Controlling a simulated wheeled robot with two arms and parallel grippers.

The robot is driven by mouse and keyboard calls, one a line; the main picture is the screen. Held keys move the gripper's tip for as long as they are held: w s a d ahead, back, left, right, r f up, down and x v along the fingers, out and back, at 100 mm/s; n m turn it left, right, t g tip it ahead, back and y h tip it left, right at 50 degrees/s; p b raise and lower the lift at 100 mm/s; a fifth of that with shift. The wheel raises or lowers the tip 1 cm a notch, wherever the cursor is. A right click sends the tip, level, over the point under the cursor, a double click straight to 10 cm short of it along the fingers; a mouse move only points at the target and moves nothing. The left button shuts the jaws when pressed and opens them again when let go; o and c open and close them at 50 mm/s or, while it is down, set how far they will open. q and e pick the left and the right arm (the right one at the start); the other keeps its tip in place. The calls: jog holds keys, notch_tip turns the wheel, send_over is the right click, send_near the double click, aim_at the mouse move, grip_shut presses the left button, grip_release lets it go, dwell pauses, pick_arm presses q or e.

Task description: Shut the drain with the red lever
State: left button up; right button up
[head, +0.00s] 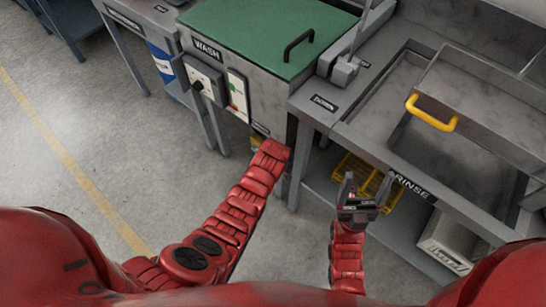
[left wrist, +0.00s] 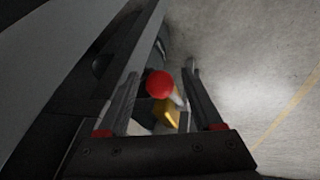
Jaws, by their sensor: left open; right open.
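The red lever's round knob (left wrist: 160,84) shows in the left wrist view, with a pale stem and a brass-yellow part (left wrist: 167,114) beside it. My left gripper (left wrist: 162,68) is open, with one finger to either side of the knob in the picture; I see no grip on it. In the head view my left arm reaches to the lower front of the wash unit (head: 243,75); its gripper and the lever are hidden there. My right gripper (head: 368,182) is open and empty, in front of the rinse bench.
The wash unit has a green lid (head: 265,35) with a black handle. The rinse bench (head: 345,135) has a basket with a yellow handle (head: 431,114). A yellow crate (head: 352,172) and a pale box (head: 445,243) sit on its lower shelf. Floor at left is clear.

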pick_arm(q)
grip_shut()
dwell(0.3)
dwell(1.1)
